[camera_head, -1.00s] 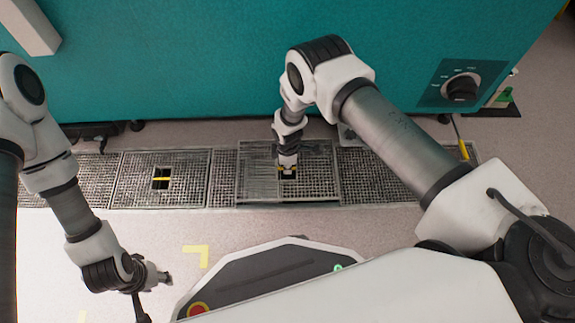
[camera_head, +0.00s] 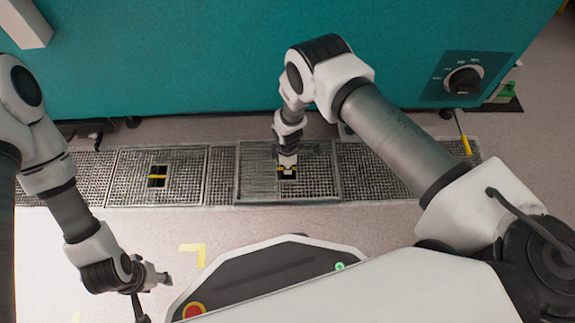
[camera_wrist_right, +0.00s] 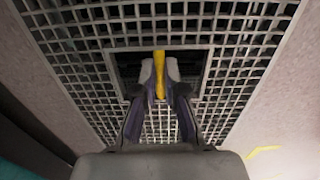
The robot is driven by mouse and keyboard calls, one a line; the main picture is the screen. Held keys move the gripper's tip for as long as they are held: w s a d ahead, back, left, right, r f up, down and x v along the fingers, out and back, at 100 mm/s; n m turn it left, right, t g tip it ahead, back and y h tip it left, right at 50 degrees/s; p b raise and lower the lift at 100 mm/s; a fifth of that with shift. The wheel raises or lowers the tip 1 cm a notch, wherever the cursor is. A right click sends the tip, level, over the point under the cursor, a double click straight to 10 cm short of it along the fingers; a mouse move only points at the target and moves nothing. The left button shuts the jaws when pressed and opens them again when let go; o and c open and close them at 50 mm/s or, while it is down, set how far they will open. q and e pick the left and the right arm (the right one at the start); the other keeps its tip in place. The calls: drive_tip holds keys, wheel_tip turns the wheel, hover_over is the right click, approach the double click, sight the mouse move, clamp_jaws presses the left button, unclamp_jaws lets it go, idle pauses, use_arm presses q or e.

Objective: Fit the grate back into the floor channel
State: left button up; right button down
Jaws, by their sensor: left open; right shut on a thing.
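The grate (camera_head: 318,185) is a grey mesh panel with a square opening and a yellow bar across it. It lies over the middle of the floor channel (camera_head: 400,200), between other mesh panels. My right gripper (camera_head: 287,170) points down into the opening and is shut on the yellow bar (camera_wrist_right: 160,75), which also shows in the right wrist view. The grate looks nearly level with its neighbours; I cannot tell whether it is fully seated. Its left edge is close to the neighbouring panel. My left gripper (camera_head: 152,285) is open and empty over the floor at the lower left.
Another panel with a yellow bar (camera_head: 158,177) lies to the left in the channel. A teal chamber wall (camera_head: 200,60) with a black dial (camera_head: 463,80) stands behind the channel. A yellow corner mark (camera_head: 192,253) is on the clear floor in front.

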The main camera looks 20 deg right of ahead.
drive_tip(key=shift+f+b, duration=1)
drive_tip(key=shift+f, duration=0.35)
drive_tip(key=c, duration=1.2)
unclamp_jaws()
wheel_tip(320, 180, up, 11)
drive_tip(key=shift+f, duration=0.1)
drive_tip(key=shift+r, duration=0.55)
drive_tip(key=shift+r, duration=0.1)
